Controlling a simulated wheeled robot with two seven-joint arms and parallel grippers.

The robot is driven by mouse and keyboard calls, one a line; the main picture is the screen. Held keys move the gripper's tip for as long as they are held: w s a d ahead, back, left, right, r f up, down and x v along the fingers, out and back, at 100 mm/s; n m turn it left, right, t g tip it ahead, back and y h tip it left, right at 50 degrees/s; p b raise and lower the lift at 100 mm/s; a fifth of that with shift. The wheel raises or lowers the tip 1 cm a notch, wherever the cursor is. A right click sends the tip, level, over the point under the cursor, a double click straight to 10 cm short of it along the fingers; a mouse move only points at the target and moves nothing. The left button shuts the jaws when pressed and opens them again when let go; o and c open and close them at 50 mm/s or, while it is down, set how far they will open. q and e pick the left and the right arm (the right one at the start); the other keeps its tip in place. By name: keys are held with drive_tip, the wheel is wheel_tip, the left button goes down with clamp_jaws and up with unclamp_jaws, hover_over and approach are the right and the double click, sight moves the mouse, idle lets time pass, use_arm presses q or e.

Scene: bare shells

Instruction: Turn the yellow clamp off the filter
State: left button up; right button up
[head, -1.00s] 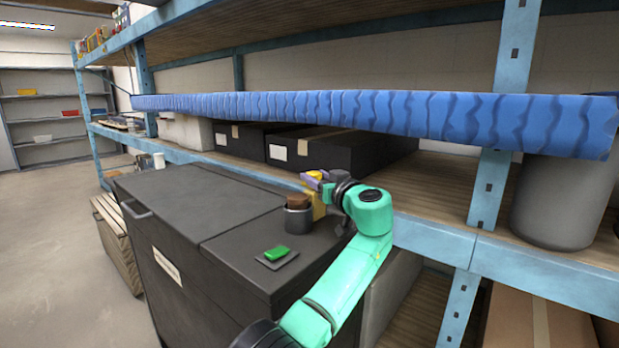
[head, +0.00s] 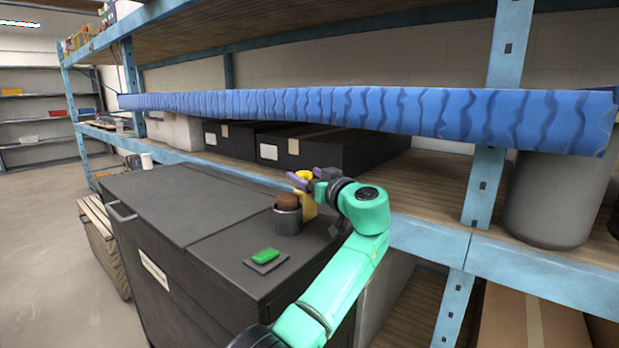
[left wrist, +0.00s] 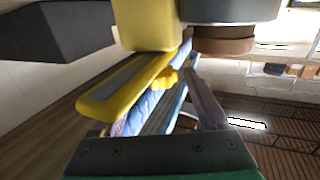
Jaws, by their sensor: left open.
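The filter appears to be the dark grey cup with a brown top (head: 288,220) on the black cabinet's right side. It also shows in the left wrist view (left wrist: 230,10), at the upper right. The yellow clamp (head: 308,204) stands right beside and behind it. In the left wrist view, its yellow block (left wrist: 152,25) is at the top, and a long yellow bar with a grey strip (left wrist: 125,88) runs toward my left gripper. My left gripper (head: 302,180) is open, its purple fingers at the clamp's upper end. One finger is mostly hidden; contact is unclear. My right gripper is not in view.
A green block on a dark pad (head: 266,256) lies on the black cabinet (head: 150,205), in front of the cup. A long blue beam (head: 360,110) crosses above and behind the gripper. Blue shelving (head: 545,270) with black boxes (head: 335,149) stands behind. Open floor is at left.

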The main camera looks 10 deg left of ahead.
use_arm(q)
drive_tip(key=b+v, duration=0.2)
drive_tip(key=v, duration=1.2)
drive_tip(key=shift+s+d, duration=0.2)
